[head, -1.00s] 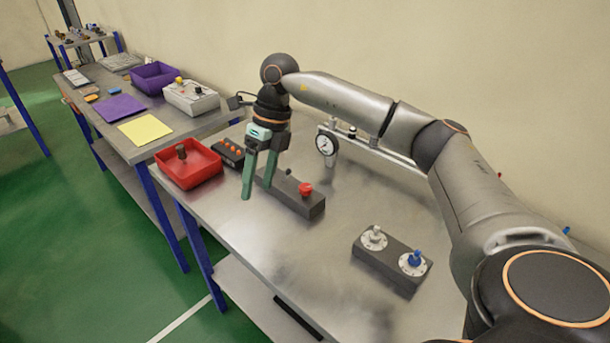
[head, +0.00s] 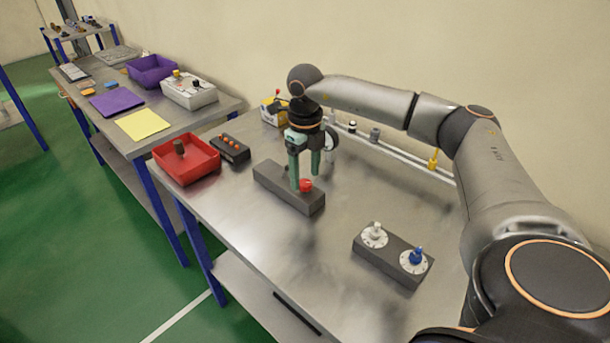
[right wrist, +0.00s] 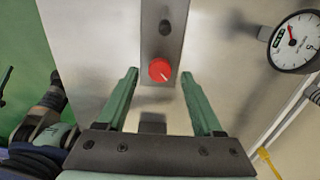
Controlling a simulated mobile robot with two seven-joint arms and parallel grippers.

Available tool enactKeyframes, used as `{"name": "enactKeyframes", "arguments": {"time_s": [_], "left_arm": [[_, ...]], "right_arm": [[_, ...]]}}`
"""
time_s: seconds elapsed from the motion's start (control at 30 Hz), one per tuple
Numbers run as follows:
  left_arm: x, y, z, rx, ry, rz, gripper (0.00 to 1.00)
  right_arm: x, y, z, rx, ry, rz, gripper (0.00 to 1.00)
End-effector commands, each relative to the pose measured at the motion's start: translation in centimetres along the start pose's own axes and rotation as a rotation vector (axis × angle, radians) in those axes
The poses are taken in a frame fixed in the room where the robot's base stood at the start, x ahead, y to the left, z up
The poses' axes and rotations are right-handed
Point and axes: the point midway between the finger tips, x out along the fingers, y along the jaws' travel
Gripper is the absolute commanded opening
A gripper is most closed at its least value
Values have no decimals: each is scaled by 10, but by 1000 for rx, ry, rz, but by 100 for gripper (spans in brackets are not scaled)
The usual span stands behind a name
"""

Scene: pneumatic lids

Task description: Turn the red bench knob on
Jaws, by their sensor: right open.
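The red knob (head: 306,185) sits on the near right end of a dark grey block (head: 272,184) on the metal bench. My left gripper is not in view.
A block with a white dial (head: 374,234) and a blue-knobbed dial (head: 414,257) lies nearer on the bench. A red bin (head: 187,166) and black switch box (head: 231,149) are left. A gauge (right wrist: 294,42) and pipe (head: 395,151) run behind.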

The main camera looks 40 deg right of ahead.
Motion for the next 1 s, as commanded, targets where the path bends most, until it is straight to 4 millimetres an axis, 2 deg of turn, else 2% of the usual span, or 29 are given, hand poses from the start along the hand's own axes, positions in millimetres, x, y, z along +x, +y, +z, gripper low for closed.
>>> {"name": "enactKeyframes", "arguments": {"time_s": [0.17,0.47,1.0], "left_arm": [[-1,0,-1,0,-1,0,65],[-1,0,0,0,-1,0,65],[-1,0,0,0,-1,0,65]], "right_arm": [[14,0,0,0,1,0,68],[16,0,0,-1,0,1,68],[15,0,0,-1,-1,1,7]]}}
